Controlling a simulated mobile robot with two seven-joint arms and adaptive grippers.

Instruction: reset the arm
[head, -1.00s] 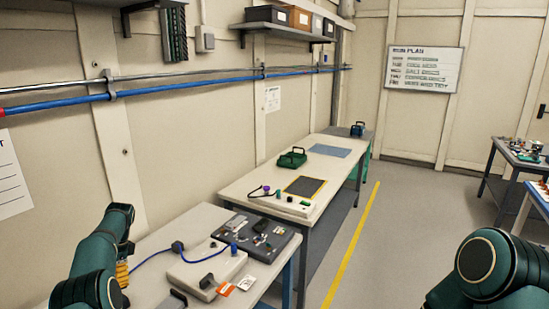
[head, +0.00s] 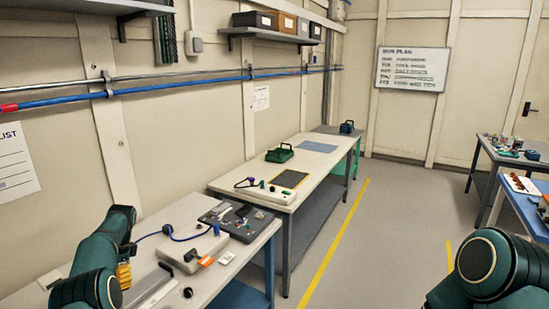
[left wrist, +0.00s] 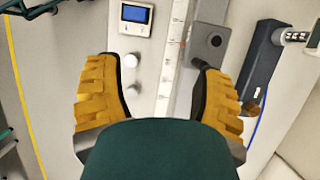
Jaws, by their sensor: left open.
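My left arm (head: 95,265) comes in at the lower left of the head view, bent, with part of the yellow-fingered left gripper (head: 124,275) beside it over the near bench. In the left wrist view the left gripper (left wrist: 157,65) is open, its two ridged yellow fingers wide apart. Nothing is held between them.
The near bench holds a pale box (head: 192,248) with a blue cable and a dark tray (head: 243,222) of small parts. A farther bench bears a green carrier (head: 280,153) and a dark mat (head: 289,179). Grey floor with a yellow line (head: 335,240) lies to the right.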

